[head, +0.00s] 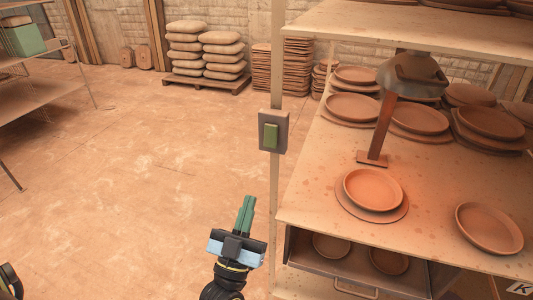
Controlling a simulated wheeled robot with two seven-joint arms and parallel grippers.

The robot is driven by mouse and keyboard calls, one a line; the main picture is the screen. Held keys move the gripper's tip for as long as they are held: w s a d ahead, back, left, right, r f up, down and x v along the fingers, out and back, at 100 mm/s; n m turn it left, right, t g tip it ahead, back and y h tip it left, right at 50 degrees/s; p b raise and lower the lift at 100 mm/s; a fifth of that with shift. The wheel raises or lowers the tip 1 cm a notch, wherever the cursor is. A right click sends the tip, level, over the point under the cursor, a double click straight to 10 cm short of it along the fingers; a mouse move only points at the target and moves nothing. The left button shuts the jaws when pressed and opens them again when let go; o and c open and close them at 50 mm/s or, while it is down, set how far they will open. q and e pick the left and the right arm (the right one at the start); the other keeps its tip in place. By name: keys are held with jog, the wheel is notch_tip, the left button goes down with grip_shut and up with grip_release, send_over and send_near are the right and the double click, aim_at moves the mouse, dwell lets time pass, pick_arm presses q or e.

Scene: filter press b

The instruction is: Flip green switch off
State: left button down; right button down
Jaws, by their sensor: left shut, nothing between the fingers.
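The green switch (271,135) is a rocker in a grey box (283,132) mounted on a thin upright post at the front left corner of the shelf unit. I cannot tell from its look which way it is set. My left gripper (247,205) is shut and empty, with its green fingers pointing up. In the picture it is below and slightly left of the switch, apart from it.
The shelf unit (310,205) on the right holds several clay plates and a lamp (375,130). A partly open drawer (355,283) with plates is below. Sacks (205,50) stand on a pallet at the back.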

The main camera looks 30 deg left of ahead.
pick_arm(q)
jog(key=p, duration=0.3)
send_near(271, 139)
notch_tip(271, 139, up, 4)
jog(key=w, duration=0.3)
jog(key=shift+w+a+f, duration=0.15)
jog(key=shift+w+a, duration=0.2)
jog(key=shift+w, duration=0.45)
jog(key=shift+f+b, duration=0.1)
jog(key=shift+b, duration=0.2)
